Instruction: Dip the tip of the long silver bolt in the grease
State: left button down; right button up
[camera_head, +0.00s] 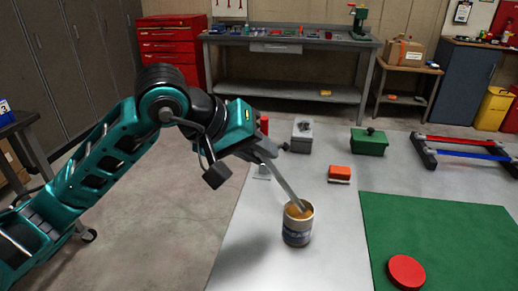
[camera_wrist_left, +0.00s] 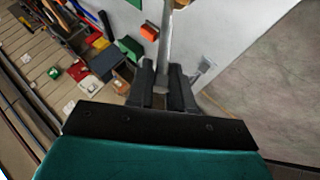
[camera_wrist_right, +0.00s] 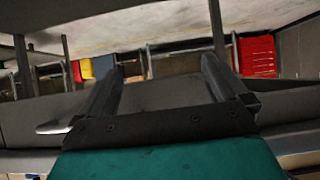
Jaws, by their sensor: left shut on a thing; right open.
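The long silver bolt (camera_head: 288,188) is held in my left gripper (camera_head: 265,152) and slants down to the right. Its lower end is inside the mouth of the grease tin (camera_head: 297,232), at the brownish grease (camera_head: 295,212); the tip itself is hidden. In the left wrist view the bolt (camera_wrist_left: 165,40) runs away from between the shut fingers (camera_wrist_left: 168,85), and the tin's edge (camera_wrist_left: 181,3) shows at the top. My right gripper (camera_wrist_right: 162,85) is open and empty in the right wrist view. It is not seen in the head view.
On the white table (camera_head: 262,245) are a green mat (camera_head: 440,235) with a red disc (camera_head: 407,272), an orange block (camera_head: 340,173), a green box (camera_head: 369,143), a grey box (camera_head: 302,137) and a rack with red and blue bars (camera_head: 465,147). The tabletop around the tin is clear.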

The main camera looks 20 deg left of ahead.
pick_arm(q)
jog(key=shift+f+b, duration=0.75)
jog(key=shift+b, duration=0.3)
dwell(2.1)
jog(key=shift+r+p, duration=2.15)
jog(key=shift+r, duration=1.5)
